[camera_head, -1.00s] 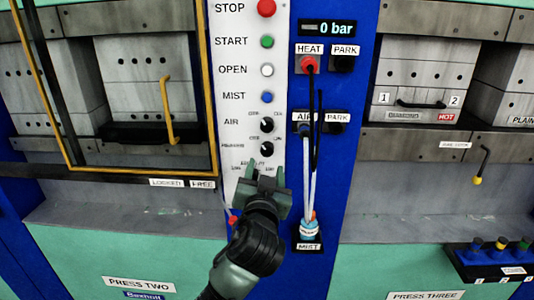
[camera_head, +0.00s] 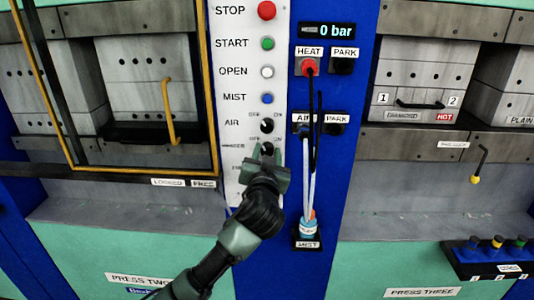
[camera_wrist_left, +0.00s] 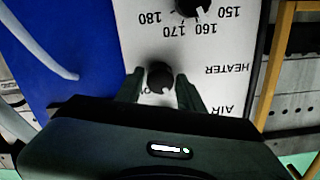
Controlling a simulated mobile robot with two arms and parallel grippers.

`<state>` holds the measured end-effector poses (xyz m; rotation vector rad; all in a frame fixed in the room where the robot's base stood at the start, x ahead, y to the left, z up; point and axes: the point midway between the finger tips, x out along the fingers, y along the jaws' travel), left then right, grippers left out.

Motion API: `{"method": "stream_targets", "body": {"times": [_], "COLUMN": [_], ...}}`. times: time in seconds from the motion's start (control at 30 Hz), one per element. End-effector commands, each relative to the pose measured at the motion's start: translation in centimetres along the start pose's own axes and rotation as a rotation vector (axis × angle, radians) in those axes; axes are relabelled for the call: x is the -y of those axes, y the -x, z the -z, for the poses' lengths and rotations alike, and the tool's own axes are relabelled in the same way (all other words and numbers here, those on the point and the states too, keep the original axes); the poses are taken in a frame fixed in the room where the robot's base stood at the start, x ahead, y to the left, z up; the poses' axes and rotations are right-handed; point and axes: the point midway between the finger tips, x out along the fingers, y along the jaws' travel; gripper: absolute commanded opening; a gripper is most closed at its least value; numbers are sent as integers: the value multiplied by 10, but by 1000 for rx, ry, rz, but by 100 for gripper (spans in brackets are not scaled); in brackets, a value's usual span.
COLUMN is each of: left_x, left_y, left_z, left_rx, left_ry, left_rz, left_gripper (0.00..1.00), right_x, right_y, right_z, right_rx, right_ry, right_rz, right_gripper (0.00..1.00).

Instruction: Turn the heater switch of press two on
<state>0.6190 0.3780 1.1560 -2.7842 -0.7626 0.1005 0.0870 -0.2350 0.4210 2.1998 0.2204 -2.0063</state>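The heater switch (camera_head: 267,148) is a small black knob on the white control panel (camera_head: 250,27) of press two, just below the black air knob (camera_head: 267,125). My left gripper (camera_head: 267,152) is open, with its fingertips at either side of the heater switch. In the left wrist view, which is upside down, the heater switch (camera_wrist_left: 160,75) sits between the two fingers (camera_wrist_left: 161,90) beside the HEATER label. A gap seems to show between the knob and each finger. The knob's pointer direction is not readable. My right gripper is not in view.
Red, green, white and blue buttons (camera_head: 267,43) line the panel above. A temperature dial (camera_wrist_left: 190,5) lies below the switch, hidden by my gripper in the head view. Hoses (camera_head: 313,150) hang on the blue column at right. A yellow-framed door (camera_head: 213,100) stands at left.

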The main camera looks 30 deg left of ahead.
Motion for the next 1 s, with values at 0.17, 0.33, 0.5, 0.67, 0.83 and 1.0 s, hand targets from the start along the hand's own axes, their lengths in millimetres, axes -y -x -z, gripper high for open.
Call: {"method": "stream_targets", "body": {"times": [0.17, 0.33, 0.5, 0.67, 0.83, 1.0], "left_x": [0, 0, 0, 0, 0, 0], "left_y": [0, 0, 0, 0, 0, 0], "left_z": [0, 0, 1, 2, 2, 2], "left_rx": [0, 1, 2, 2, 3, 4], "left_ry": [0, -9, -55, -146, -289, -451], "left_rz": [0, 0, 0, 0, -1, -1], "left_gripper": [0, 0, 0, 0, 0, 0], "right_x": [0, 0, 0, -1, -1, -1], "right_y": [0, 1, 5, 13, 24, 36], "right_z": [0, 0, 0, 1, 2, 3], "right_rx": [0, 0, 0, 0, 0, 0], "right_ry": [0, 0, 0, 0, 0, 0], "right_rz": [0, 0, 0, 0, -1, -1], "right_gripper": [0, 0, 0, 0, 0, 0]}}
